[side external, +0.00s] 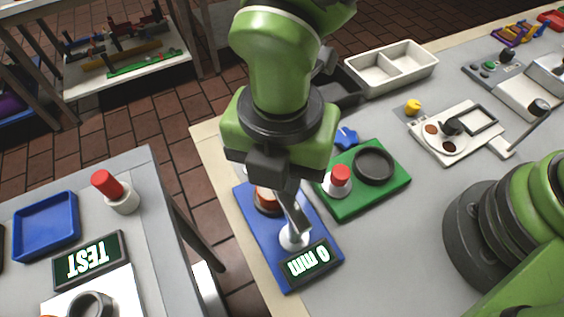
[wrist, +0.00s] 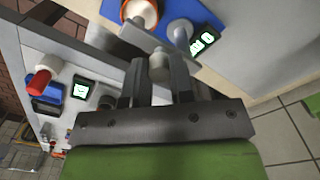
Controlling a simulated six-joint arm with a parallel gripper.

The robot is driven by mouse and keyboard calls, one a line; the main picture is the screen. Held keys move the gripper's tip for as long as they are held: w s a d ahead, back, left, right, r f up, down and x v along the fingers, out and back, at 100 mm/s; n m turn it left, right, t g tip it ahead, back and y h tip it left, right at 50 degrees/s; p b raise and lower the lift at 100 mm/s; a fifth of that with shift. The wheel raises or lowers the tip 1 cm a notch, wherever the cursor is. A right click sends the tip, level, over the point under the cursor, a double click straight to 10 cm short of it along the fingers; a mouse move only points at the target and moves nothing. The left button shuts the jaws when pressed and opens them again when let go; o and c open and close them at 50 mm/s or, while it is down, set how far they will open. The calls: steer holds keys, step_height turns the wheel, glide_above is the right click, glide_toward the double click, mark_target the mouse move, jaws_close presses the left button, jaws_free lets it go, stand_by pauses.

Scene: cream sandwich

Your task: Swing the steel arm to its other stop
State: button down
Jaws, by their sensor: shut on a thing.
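The steel arm (side external: 298,217) is a narrow grey bar on a blue base (side external: 312,279). Below it is a pale round post (side external: 294,238), next to a display reading "0 mm" (side external: 308,262). An orange-rimmed round cup (side external: 267,203) stands on the same base, partly behind my gripper. In the wrist view the steel arm (wrist: 128,40) crosses in front of my gripper (wrist: 158,75). My fingers stand on both sides of a grey round knob (wrist: 158,66) at the bar and are shut on it. In the side view my gripper (side external: 283,190) hides the bar's upper end.
A green base (side external: 395,187) with a red button (side external: 341,174) and dark ring (side external: 373,165) stands close on the right. A white divided tray (side external: 392,68) and a cream plate (side external: 455,133) lie farther back.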

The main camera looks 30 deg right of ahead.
steer(key=c, duration=1)
jaws_free()
step_height(320, 180, up, 10)
